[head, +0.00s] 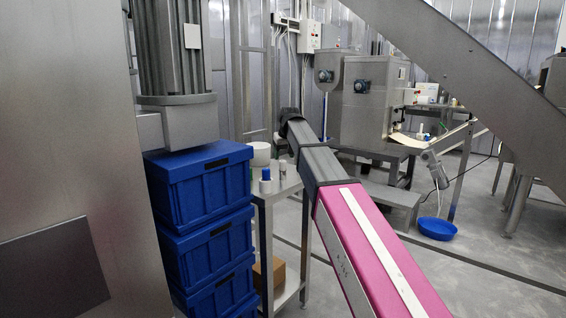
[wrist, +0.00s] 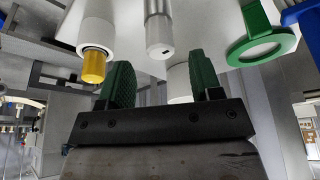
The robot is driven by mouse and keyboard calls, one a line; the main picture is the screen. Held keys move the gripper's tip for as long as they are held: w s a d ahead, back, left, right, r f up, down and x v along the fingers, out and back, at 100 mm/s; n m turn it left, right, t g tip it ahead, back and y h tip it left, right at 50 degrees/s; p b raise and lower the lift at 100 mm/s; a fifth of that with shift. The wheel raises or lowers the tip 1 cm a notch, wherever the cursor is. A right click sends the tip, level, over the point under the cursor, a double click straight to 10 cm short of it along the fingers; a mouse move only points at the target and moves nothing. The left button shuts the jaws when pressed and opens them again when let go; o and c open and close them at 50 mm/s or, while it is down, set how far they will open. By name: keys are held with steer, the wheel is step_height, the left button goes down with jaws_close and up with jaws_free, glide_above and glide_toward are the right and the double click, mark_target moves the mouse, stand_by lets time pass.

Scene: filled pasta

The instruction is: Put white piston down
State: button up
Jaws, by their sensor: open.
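My gripper (wrist: 160,68) is open, with two green pads apart in the wrist view. A white round part (wrist: 179,82) shows between and beyond the pads, partly hidden, and I cannot tell if it touches them. A white cylinder with a yellow tip (wrist: 94,62) is at the upper left. A grey-white cylinder (wrist: 159,30) is at the top middle. I cannot tell for sure which of these is the white piston. In the head view, a white cylinder (head: 260,154) stands on a metal cart (head: 262,196) beside the far end of my arm, where my gripper is hidden.
A green ring (wrist: 262,50) is at the upper right of the wrist view. On the cart are a blue-capped piece (head: 265,186) and a small white piece (head: 283,166). Blue crates (head: 205,195) are stacked left of the cart. A blue bowl (head: 437,229) sits on the floor.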

steer(key=a+v, duration=0.1)
steer(key=v, duration=0.6)
steer(key=shift+d+r, duration=0.2)
steer(key=shift+d, duration=0.35)
steer(key=s+d+f+m+g, duration=0.1)
steer(key=s+d+f, duration=0.15)
steer(key=f, duration=0.55)
steer(key=s+d+f, duration=0.2)
steer(key=d+f, duration=0.2)
steer(key=f, duration=0.4)
steer(key=s+d+f+m+g, duration=0.1)
steer(key=s+d+f, duration=0.4)
steer(key=s+f, duration=0.3)
steer(key=s+d+f+m+g+h, duration=0.1)
steer(key=s+d+f, duration=0.4)
steer(key=s+f, duration=0.4)
steer(key=s+d+f+m, duration=0.1)
steer(key=s+d+f, duration=0.4)
steer(key=f, duration=1)
steer(key=s, duration=0.3)
steer(key=shift+s+d+g, duration=0.3)
steer(key=shift+s+g, duration=0.1)
